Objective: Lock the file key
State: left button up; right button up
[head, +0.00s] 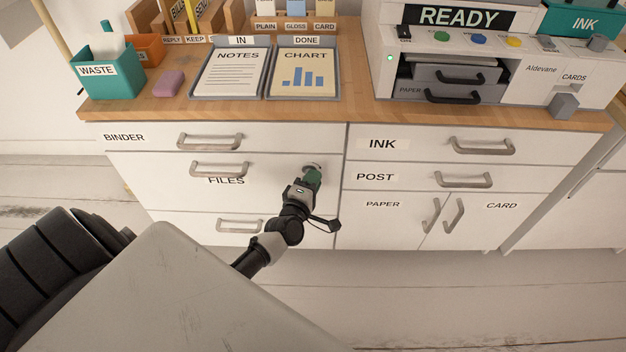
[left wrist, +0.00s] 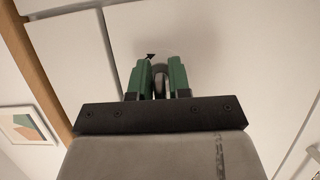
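The file key (left wrist: 160,80) is a small grey piece at the lock on the FILES drawer front (head: 265,190), near that drawer's upper right corner. My left gripper (head: 313,176) reaches it from the front with its green fingers. In the left wrist view the two green fingers (left wrist: 160,78) stand on either side of the key, which fills the narrow gap between them. A small black pointed mark (left wrist: 150,57) shows on the drawer front just beyond the fingers. The fingers hide most of the key and the lock. My right gripper is not in view.
The FILES drawer handle (head: 220,170) is left of my gripper. The BINDER drawer (head: 150,138) is above, and INK and POST drawers (head: 400,178) are to the right. On the desktop stand trays (head: 229,95), a waste bin (head: 118,88) and a printer (head: 560,88).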

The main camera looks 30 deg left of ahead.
pick_arm(q)
jog(key=shift+o, duration=1.4)
jog(key=shift+s+d, duration=0.1)
jog(key=shift+s, duration=0.35)
jog(key=s+d+p, duration=0.1)
jog(key=s, duration=0.8)
jog(key=shift+s+d+p, duration=0.3)
jog(key=shift+s, duration=0.05)
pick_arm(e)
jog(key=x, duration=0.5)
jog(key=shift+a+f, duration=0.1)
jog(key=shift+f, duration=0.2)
